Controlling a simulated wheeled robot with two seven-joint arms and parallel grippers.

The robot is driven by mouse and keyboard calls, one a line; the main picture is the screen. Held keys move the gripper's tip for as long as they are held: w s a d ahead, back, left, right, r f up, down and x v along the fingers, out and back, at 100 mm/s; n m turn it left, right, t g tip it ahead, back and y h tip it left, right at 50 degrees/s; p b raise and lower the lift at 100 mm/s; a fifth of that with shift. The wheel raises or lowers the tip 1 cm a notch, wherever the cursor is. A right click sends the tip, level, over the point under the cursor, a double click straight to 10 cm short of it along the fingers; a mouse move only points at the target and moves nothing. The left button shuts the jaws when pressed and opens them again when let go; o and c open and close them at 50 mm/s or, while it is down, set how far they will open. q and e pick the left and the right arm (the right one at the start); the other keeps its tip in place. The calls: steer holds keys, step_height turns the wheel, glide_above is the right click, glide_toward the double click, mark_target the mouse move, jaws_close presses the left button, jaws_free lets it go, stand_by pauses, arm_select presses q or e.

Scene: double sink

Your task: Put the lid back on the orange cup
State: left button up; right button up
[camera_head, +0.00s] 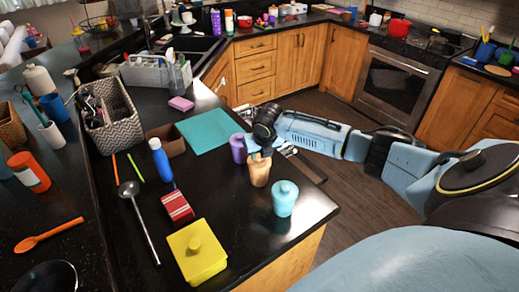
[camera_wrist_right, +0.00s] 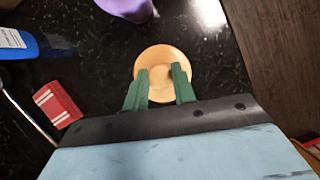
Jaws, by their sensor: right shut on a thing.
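The orange cup (camera_head: 258,175) stands upright near the counter's right edge, between a purple cup and a light-blue lidded cup. My right gripper (camera_head: 261,154) is directly over it, pointing down. In the right wrist view its green fingers (camera_wrist_right: 160,86) are shut on the round orange lid (camera_wrist_right: 163,59), at its middle. The lid is at the cup's top and hides the cup from above. I cannot tell whether it is seated on the rim or just above it. My left gripper is not in view.
A purple cup (camera_head: 238,148) stands close behind the orange cup. A light-blue lidded cup (camera_head: 285,198) stands in front to the right. A red box (camera_head: 177,207), a yellow lidded container (camera_head: 197,252) and a blue bottle (camera_head: 160,160) are to the left. A teal mat (camera_head: 208,130) lies behind.

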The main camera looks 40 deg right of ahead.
steer(key=shift+f+p, duration=0.1)
steer(key=shift+p, duration=0.25)
stand_by(0.7)
stand_by(0.4)
steer(key=o, duration=1)
steer(key=shift+o, duration=0.3)
steer(key=o, duration=0.4)
steer(key=shift+r+p, duration=0.8)
steer(key=shift+r, duration=2.7)
